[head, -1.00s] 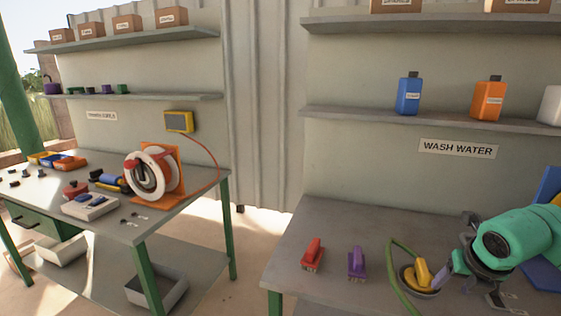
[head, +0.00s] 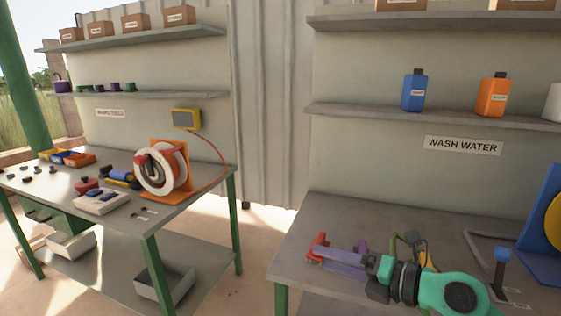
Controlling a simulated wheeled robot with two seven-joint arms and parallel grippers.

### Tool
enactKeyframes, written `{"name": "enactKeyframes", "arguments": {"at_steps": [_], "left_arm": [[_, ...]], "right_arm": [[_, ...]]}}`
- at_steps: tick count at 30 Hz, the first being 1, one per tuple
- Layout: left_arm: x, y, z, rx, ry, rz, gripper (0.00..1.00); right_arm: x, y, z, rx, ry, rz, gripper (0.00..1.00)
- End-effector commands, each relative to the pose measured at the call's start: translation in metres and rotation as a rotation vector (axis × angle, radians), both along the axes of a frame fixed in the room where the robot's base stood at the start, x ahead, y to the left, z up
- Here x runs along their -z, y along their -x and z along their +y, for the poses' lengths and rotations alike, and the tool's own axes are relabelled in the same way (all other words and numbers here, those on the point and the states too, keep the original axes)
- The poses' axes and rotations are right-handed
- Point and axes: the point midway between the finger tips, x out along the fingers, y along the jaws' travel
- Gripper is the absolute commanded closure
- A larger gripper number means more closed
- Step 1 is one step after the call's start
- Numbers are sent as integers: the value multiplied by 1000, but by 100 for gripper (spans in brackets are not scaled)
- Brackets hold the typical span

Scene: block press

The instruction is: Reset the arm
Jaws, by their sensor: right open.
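My right arm enters at the lower right. Its right gripper (head: 322,257) points left, low over the right table (head: 390,212). Its two long grey-purple fingers are spread apart, and nothing shows held between them. Their tips are close to the red brush-like tool (head: 318,243) in the picture; I cannot tell whether they touch it. A purple tool (head: 362,245) is mostly hidden behind the gripper. A yellow tool (head: 428,262) and a green hose loop (head: 397,243) are partly hidden behind my wrist. My left gripper is out of view.
A grey bent bar (head: 470,245), a blue-topped lever (head: 502,256) and a blue board with a yellow disc (head: 545,225) stand at the right. Bottles (head: 414,92) line the shelf above. A second table (head: 195,200) with an orange hose reel stands left, across a gap.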

Motion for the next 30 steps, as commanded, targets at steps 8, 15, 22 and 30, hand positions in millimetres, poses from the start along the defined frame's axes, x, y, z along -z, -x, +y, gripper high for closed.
{"name": "enactKeyframes", "arguments": {"at_steps": [8,15,22,30], "left_arm": [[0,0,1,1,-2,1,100],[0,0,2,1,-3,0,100],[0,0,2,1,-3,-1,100],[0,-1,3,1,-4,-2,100]], "right_arm": [[-10,-25,-119,804,-1159,236,38],[159,45,-172,1490,-1325,781,38],[240,130,-151,1804,-1225,1192,38],[311,181,-126,1957,-1078,1466,38]]}}
